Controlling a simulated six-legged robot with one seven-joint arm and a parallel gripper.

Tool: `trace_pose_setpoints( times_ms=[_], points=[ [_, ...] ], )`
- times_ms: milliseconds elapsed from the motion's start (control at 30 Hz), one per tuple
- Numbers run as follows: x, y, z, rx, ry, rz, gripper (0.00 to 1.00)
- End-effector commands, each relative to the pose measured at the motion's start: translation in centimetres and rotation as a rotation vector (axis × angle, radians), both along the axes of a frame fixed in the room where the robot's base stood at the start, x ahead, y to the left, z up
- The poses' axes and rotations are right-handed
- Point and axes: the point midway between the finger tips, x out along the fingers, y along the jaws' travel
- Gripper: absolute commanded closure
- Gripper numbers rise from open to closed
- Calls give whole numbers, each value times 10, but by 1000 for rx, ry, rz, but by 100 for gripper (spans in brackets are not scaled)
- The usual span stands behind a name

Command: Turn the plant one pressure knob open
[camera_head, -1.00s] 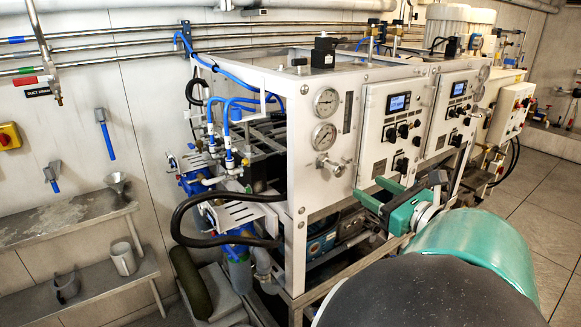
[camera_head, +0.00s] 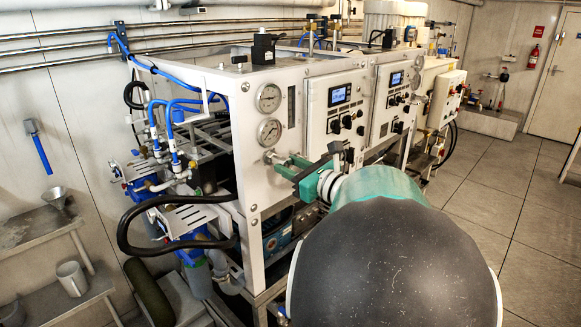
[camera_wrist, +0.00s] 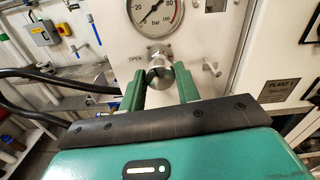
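My gripper (camera_wrist: 160,83) has one green finger on each side of the knob. I cannot tell whether the fingers press on it or only stand around it. In the head view my gripper (camera_head: 282,165) reaches the panel's lower left part, below two stacked gauges (camera_head: 269,131). The knob is mostly hidden there by the fingers.
A PLANT 1 label (camera_wrist: 280,90) is right of the knob. A control box with a display (camera_head: 340,95) sits to the right. Black hoses (camera_head: 150,225) loop at the left side of the frame. Open floor (camera_head: 500,210) lies to the right.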

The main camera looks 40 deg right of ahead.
Motion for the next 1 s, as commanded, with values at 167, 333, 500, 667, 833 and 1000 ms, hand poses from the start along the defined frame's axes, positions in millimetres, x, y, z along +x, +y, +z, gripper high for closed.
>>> trace_pose_setpoints(
  times_ms=[167,333,500,667,833,1000],
  points=[
    [0,0,0,0,0,0,92],
    [0,0,0,-10,0,1,92],
    [0,1,0,-54,-1,3,92],
    [1,2,0,-140,-4,4,92],
    [1,2,0,-273,-9,5,92],
    [1,2,0,-431,-14,4,92]
  ],
)
